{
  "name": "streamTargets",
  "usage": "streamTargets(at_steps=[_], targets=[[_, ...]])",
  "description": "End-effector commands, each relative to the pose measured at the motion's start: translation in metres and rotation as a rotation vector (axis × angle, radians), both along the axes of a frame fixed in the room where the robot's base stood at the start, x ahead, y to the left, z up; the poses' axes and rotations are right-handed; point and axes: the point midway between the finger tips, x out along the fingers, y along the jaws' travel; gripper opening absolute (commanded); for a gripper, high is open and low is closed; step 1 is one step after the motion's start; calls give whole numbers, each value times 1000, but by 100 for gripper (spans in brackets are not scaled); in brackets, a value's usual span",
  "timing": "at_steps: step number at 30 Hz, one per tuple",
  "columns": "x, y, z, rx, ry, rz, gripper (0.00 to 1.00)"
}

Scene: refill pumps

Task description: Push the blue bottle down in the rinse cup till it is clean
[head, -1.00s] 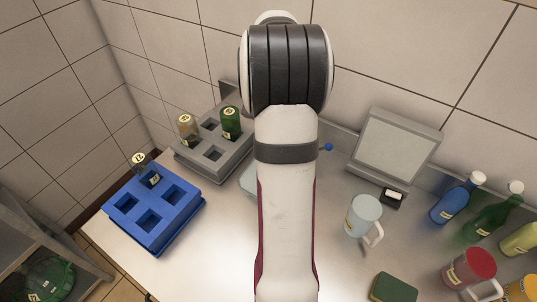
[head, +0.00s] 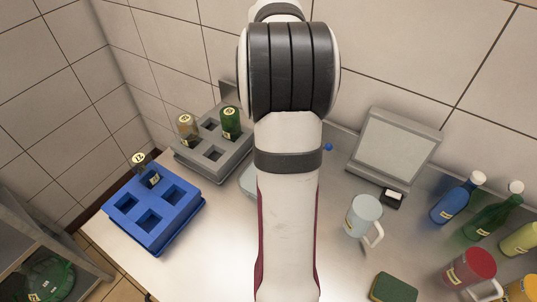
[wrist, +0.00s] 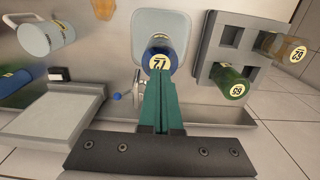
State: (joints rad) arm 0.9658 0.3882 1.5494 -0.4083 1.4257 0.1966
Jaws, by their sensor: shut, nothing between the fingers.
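In the wrist view a blue bottle (wrist: 160,62) with a pale numbered cap stands at the near edge of a pale, rounded basin that looks like the rinse cup (wrist: 145,28). My gripper (wrist: 160,78) is shut and empty, its teal fingertips over the bottle's near side. Whether they touch it I cannot tell. In the head view my arm hides the bottle and the gripper; only the basin's left edge (head: 248,181) shows.
A lever with a blue knob (wrist: 117,96) is beside the basin. A grey rack (head: 187,164) with two bottles and a blue rack (head: 150,246) stand left. A grey panel (head: 398,145), white mug (head: 362,216), more bottles and mugs stand right.

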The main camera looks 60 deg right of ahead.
Motion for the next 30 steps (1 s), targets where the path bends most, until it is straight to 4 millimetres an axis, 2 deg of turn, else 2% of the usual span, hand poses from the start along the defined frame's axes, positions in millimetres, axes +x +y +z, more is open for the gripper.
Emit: streamTargets(at_steps=[8, 30], targets=[[0, 0, -3, 1, 1, 1, 0], [0, 0, -41, 1, 1, 0, 0]])
